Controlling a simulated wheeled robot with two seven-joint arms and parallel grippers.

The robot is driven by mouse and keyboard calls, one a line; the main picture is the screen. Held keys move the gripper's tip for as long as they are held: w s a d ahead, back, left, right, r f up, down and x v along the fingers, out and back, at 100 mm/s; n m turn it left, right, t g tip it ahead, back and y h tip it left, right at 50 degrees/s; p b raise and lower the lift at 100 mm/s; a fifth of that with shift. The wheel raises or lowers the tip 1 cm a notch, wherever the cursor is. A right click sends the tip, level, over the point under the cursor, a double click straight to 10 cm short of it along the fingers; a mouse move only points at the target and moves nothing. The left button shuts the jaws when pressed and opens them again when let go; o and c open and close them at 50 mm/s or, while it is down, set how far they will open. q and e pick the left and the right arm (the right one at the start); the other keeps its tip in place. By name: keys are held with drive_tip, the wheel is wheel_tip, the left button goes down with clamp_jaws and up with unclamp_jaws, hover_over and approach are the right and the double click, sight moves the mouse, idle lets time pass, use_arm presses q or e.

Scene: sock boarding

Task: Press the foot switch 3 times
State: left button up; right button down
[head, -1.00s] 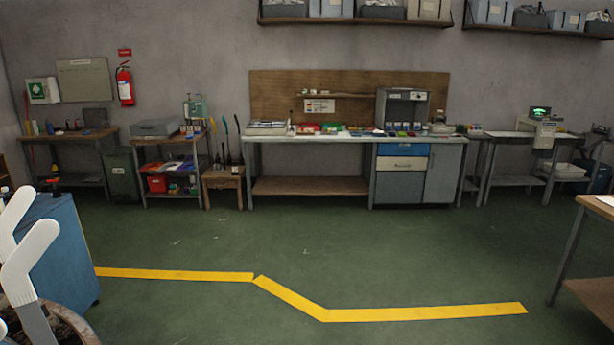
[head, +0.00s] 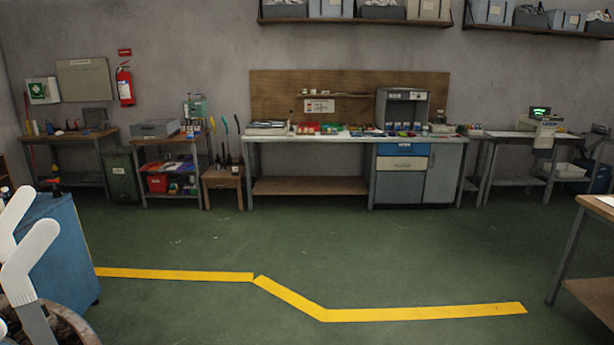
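I cannot make out a foot switch anywhere in the head view. Neither of my grippers is in the picture, and no arm of mine crosses the view. White flat paddle-like shapes (head: 30,262), which look like sock boards, stand at the lower left edge, cut off by the frame.
A blue cabinet (head: 62,250) stands at the left, and a wooden-topped table (head: 590,210) at the right edge. A long workbench (head: 310,139) lines the back wall. The green floor (head: 330,250) between is clear, marked by a yellow line (head: 420,313).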

idle(0.3)
use_arm(q)
clamp_jaws()
idle(1.6)
